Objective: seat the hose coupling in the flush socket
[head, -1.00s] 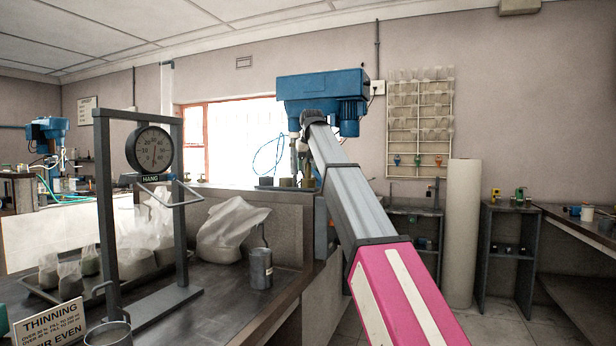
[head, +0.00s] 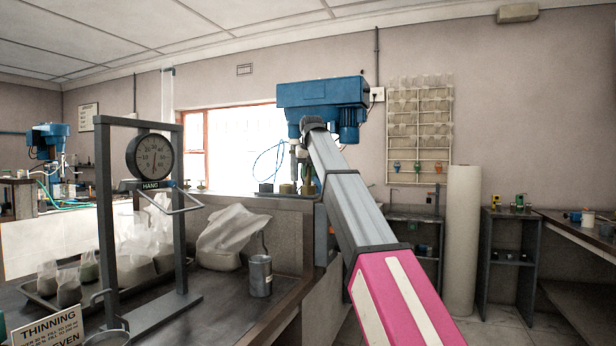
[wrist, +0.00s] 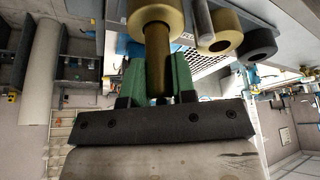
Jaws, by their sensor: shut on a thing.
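My gripper (wrist: 158,68) has green fingers closed on both sides of a brass, rod-like hose coupling (wrist: 157,48) in the wrist view. The coupling's shaft runs up to a wider, paler brass round piece (wrist: 154,14) at the top edge. I cannot tell whether that piece belongs to the coupling or is a socket it meets. To its right are a brass ring with a dark hole (wrist: 222,42) and a black ring (wrist: 260,44). Which one is the flush socket is not clear. In the head view my arm hides the gripper and coupling.
A blue machine (head: 322,92) stands above the ledge where small round fittings (head: 287,188) sit. On the bench at left are a dial-scale frame (head: 181,225), bags (head: 228,232) and a metal can (head: 260,275). A white roll (head: 462,235) stands at right. In the wrist view a grey rod (wrist: 203,20) passes close beside the rings.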

